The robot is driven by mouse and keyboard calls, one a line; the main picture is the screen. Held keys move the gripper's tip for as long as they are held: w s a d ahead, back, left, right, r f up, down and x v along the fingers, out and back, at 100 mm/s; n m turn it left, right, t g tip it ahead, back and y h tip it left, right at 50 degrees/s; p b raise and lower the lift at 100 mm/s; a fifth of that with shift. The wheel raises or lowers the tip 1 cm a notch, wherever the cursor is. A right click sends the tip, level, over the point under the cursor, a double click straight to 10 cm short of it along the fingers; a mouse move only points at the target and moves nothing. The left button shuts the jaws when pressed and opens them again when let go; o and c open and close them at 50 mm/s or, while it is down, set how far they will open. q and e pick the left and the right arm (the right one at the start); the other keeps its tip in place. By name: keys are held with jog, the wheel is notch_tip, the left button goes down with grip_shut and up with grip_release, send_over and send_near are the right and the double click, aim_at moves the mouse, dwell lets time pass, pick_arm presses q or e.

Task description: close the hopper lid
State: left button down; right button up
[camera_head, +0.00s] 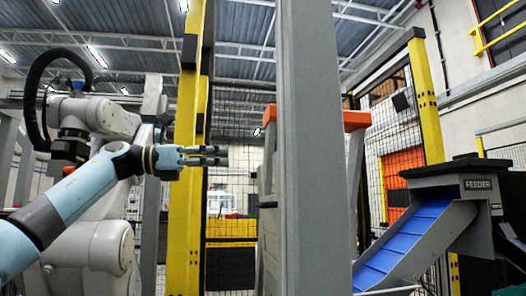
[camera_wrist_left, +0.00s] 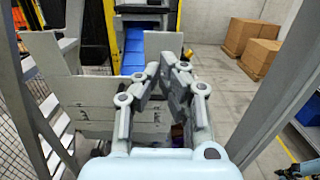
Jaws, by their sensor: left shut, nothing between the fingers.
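A grey feeder hopper (camera_head: 470,196) marked FEEDER stands at the right in the head view. A dark slab (camera_head: 455,171) sits across its top, and I cannot tell whether this is the lid. A blue slatted conveyor (camera_head: 405,243) slopes down from it to the left. My left gripper (camera_head: 226,155) is stretched out to the right in mid-air, well left of the feeder, with nothing in it. In the left wrist view the left gripper (camera_wrist_left: 168,62) has its fingers together in front of grey panels (camera_wrist_left: 110,100).
A grey upright post (camera_head: 318,150) stands between the left gripper and the feeder. A yellow post (camera_head: 187,170) and mesh fencing are close behind the gripper. In the left wrist view, cardboard boxes (camera_wrist_left: 250,38) stand on the floor at the back right, with bare floor before them.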

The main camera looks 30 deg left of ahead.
pick_arm(q)
jog(key=p+x, duration=0.3)
jog(key=x, duration=0.7)
jog(key=shift+p, duration=0.4)
pick_arm(e)
jog(key=r, duration=0.4)
jog(key=shift+w+a+r, duration=0.2)
jog(key=shift+w+a, duration=0.1)
jog(key=shift+w, duration=0.1)
pick_arm(q)
jog(key=shift+w+d+r, duration=0.1)
jog(key=shift+w+d, duration=0.05)
jog(key=shift+d, duration=0.05)
